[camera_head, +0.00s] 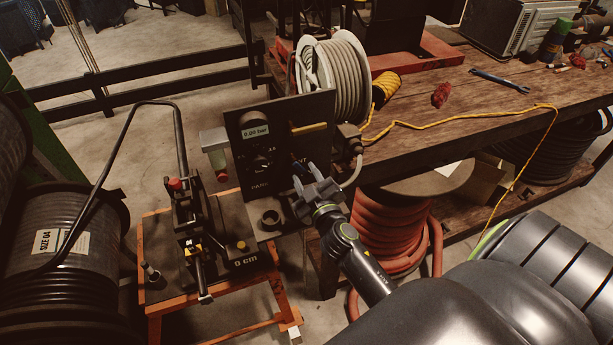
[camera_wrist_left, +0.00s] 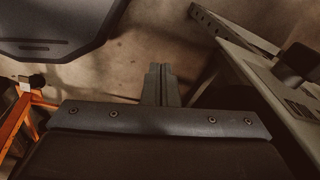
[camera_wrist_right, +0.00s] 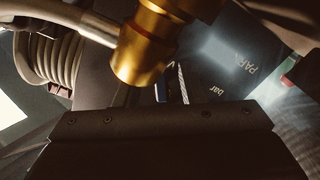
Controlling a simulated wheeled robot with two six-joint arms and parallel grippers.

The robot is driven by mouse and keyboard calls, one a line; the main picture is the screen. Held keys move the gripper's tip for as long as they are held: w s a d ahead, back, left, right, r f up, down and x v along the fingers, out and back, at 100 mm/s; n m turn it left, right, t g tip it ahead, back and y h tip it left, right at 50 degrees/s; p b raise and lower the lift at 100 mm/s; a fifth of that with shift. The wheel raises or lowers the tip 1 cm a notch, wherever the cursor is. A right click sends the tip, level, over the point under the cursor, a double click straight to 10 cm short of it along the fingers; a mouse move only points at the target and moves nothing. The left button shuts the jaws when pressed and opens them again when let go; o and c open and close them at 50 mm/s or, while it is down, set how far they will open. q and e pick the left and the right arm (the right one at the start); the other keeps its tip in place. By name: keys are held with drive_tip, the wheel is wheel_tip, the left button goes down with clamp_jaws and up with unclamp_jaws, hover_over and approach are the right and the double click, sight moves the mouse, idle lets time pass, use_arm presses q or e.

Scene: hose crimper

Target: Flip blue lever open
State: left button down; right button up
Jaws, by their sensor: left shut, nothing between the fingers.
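The black control panel (camera_head: 262,165) stands upright in the middle of the head view, with a gauge reading 0,00 bar. My right gripper (camera_head: 305,170) is in front of its lower right part. In the right wrist view its fingers (camera_wrist_right: 172,88) are a little apart, close to a large brass fitting (camera_wrist_right: 142,45). A dark bluish sliver shows between the fingers. I cannot tell whether it is the blue lever, which is otherwise hidden or too small to make out. My left gripper (camera_wrist_left: 161,84) is shut and empty over the floor in the left wrist view.
An orange stand (camera_head: 152,245) with the crimper (camera_head: 190,215) is left of the panel. A wooden bench (camera_head: 450,110) holds a hose reel (camera_head: 337,78) behind. A coiled orange hose (camera_head: 385,235) lies below the bench. Black hose drums (camera_head: 75,270) fill the left edge.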

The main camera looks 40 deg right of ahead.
clamp_jaws()
